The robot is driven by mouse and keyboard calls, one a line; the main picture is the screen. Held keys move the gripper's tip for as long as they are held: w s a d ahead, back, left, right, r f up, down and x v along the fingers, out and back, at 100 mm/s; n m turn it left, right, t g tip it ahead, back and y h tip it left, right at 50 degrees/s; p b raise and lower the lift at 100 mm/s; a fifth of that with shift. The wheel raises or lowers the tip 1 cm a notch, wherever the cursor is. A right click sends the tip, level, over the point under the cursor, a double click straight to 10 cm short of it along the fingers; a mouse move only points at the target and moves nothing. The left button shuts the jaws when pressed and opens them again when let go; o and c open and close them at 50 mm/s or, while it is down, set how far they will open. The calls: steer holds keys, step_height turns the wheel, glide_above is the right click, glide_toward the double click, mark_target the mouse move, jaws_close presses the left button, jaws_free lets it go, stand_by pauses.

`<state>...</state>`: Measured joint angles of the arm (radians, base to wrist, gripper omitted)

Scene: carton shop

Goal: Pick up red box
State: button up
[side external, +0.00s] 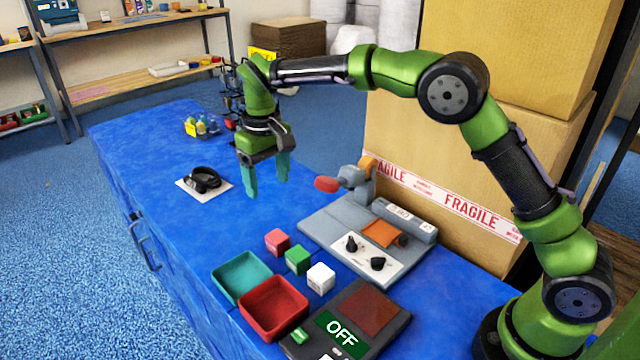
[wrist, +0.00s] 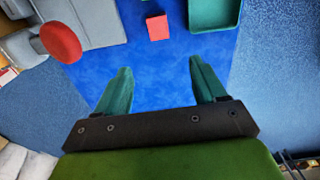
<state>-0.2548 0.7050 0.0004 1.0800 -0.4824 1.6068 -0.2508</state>
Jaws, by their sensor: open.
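The red box (side external: 277,242) is a small cube on the blue bench, beside a green cube (side external: 298,260) and behind the teal and red trays. In the wrist view the red box (wrist: 158,27) lies near the top, beyond my fingertips. My gripper (side external: 268,190) is open, empty and pointing down above the bench, behind and above the red box and apart from it. In the wrist view both teal fingers of my gripper (wrist: 160,82) are spread with bare blue bench between them.
A teal tray (side external: 218,283) and a red tray (side external: 273,333) stand at the front. A white cube (side external: 321,278) is near the green one. A grey machine with a red knob (side external: 327,184) stands right of my gripper. Stacked cartons (side external: 385,140) are behind. Headphones (side external: 203,179) lie at left.

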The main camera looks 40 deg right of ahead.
glide_toward(277, 236)
steer(key=f, duration=0.3)
steer(key=w+f, duration=0.1)
steer(key=f, duration=0.1)
steer(key=shift+f, duration=0.1)
steer(key=shift+s+f, duration=0.25)
steer(key=shift+f, duration=1.1)
steer(key=shift+s+f, duration=0.2)
steer(key=shift+f, duration=1.15)
steer(key=c, duration=1.1)
